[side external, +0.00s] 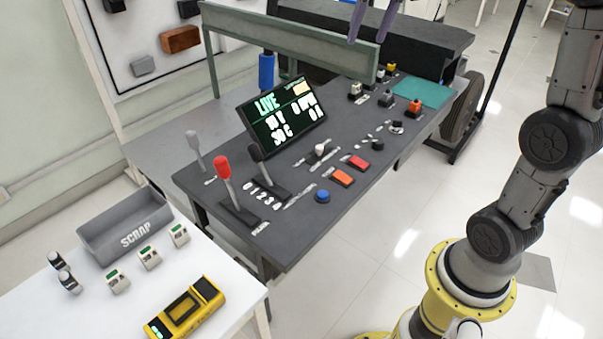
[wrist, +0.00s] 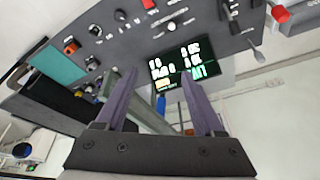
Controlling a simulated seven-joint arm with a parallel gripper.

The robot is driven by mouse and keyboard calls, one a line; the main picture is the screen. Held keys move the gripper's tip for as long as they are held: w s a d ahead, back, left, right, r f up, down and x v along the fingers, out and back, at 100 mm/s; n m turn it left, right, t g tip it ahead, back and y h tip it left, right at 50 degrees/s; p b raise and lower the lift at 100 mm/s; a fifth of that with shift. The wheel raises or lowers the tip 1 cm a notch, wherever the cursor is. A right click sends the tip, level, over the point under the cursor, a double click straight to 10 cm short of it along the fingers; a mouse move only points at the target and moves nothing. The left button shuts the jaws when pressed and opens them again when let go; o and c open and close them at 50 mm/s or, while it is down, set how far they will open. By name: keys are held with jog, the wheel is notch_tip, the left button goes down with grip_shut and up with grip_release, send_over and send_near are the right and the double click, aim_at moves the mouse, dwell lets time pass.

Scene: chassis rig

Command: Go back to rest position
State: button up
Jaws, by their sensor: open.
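My gripper (wrist: 158,105) shows in the wrist view with its two purple fingers apart and nothing between them. In the side view only the purple finger ends (side external: 362,22) show at the top edge, above the back of the console; the rest of the gripper is out of frame. The dark control console (side external: 225,165) stands below, with a lit display (side external: 283,115) reading LIVE. The display also appears upside down in the wrist view (wrist: 178,68), beyond the fingertips. The fingers look clear of the console.
A green rail (side external: 300,40) runs behind the console near the fingers. Levers, including a red-topped one (side external: 223,168), stand up from the panel. A white table (side external: 235,300) at front left holds a grey SCRAP bin (side external: 125,225) and a yellow meter (side external: 185,308). Open floor lies right of the console.

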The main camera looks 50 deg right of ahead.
jog(key=s+a+n+t, duration=0.2)
jog(key=s+a+n, duration=0.2)
jog(key=s+a, duration=0.8)
jog(key=s+a+f+n+y, duration=0.1)
jog(key=s+a+f+n, duration=0.1)
jog(key=s+f, duration=0.7)
notch_tip(320, 180, down, 2)
jog(key=shift+a+f, duration=0.15)
jog(key=shift+a, duration=0.25)
